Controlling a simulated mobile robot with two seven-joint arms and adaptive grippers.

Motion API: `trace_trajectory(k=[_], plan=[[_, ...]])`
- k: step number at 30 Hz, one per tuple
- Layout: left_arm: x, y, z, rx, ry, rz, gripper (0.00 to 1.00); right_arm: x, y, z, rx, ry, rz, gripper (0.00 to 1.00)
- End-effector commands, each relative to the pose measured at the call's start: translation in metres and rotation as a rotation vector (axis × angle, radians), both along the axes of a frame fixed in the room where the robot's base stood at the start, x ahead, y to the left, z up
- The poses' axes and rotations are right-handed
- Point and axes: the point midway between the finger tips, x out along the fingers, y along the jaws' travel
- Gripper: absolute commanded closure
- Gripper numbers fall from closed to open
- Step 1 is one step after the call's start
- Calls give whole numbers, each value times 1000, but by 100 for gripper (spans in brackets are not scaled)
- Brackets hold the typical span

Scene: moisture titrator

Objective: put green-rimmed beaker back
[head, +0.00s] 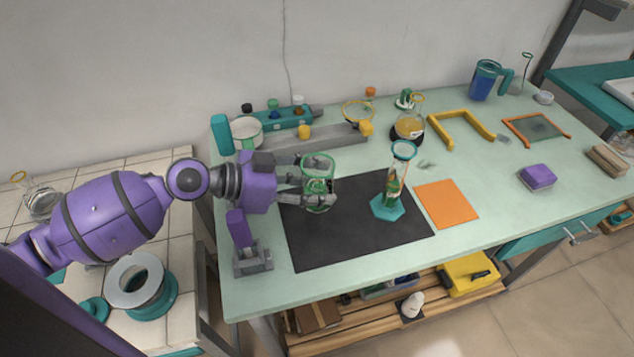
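The green-rimmed beaker (321,170) is a clear glass with green at its rim and base, near the back edge of the black mat (345,238). My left gripper (312,187) reaches in from the left. Its grey fingers are around the beaker's side and appear closed on it. The fingers partly hide the beaker's left side. I cannot tell whether its base touches the mat or hangs just above it. My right gripper is not in view.
A glass cylinder on a teal hexagonal base (388,208) stands right of the beaker. An orange square (447,204) lies beyond it. Behind are a pale round vessel (246,133), a grey bar (325,138), a teal rack (289,117) and an amber flask (409,126). The mat's front is clear.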

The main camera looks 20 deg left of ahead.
Motion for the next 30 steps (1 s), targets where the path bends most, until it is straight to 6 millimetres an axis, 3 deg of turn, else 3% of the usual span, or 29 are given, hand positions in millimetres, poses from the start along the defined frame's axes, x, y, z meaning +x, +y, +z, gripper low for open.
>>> trace_trajectory(k=[15,30], plan=[[0,0,-49,-2,3,1,100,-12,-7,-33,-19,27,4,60],[1,0,-53,-1,-4,0,100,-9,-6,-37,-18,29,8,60]])
